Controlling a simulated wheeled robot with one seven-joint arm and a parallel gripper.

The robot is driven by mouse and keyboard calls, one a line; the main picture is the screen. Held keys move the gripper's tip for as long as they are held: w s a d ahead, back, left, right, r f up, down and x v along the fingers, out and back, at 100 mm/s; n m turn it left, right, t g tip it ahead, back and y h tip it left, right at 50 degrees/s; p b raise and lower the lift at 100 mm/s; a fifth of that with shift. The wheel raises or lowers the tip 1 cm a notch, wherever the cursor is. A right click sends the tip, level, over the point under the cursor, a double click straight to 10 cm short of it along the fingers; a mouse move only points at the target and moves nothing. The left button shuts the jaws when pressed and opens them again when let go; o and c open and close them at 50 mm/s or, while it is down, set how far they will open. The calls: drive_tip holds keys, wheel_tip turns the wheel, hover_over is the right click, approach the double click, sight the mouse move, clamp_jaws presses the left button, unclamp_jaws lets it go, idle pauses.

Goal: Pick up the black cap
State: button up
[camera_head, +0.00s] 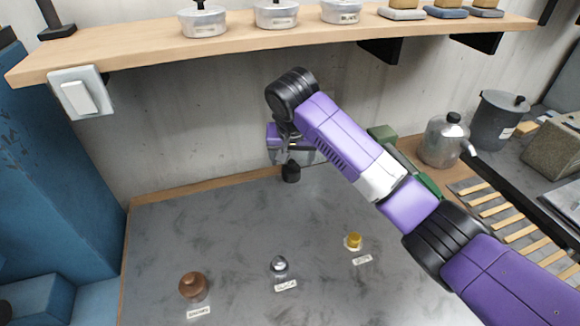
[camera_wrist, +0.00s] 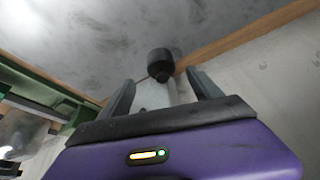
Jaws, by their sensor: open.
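The black cap (camera_head: 291,172) is a small dark cylinder on the grey table, near its back edge by the wall. It also shows in the wrist view (camera_wrist: 160,63), beyond and roughly between my finger tips. My gripper (camera_head: 292,156) is above and just behind the cap in the head view, partly hidden by my purple arm. In the wrist view my gripper (camera_wrist: 163,88) has its two grey fingers spread apart, with nothing held between them. Whether the fingers reach down beside the cap is hard to tell.
A brown knob (camera_head: 192,286), a silver knob (camera_head: 279,265) and a yellow knob (camera_head: 354,241) stand on the table (camera_head: 235,225) with labels. A wooden shelf (camera_head: 290,43) with pots overhangs the back. A kettle (camera_head: 444,142) and wooden slats (camera_head: 495,210) are at right.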

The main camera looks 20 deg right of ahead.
sight(291, 166)
drive_tip(key=p+x, duration=0.1)
drive_tip(key=x, duration=0.4)
drive_tip(key=shift+w+f, duration=0.2)
drive_tip(key=shift+f, duration=0.15)
drive_tip(key=c, duration=1.4)
drive_tip(key=shift+s+r, duration=0.1)
drive_tip(key=shift+r, duration=0.05)
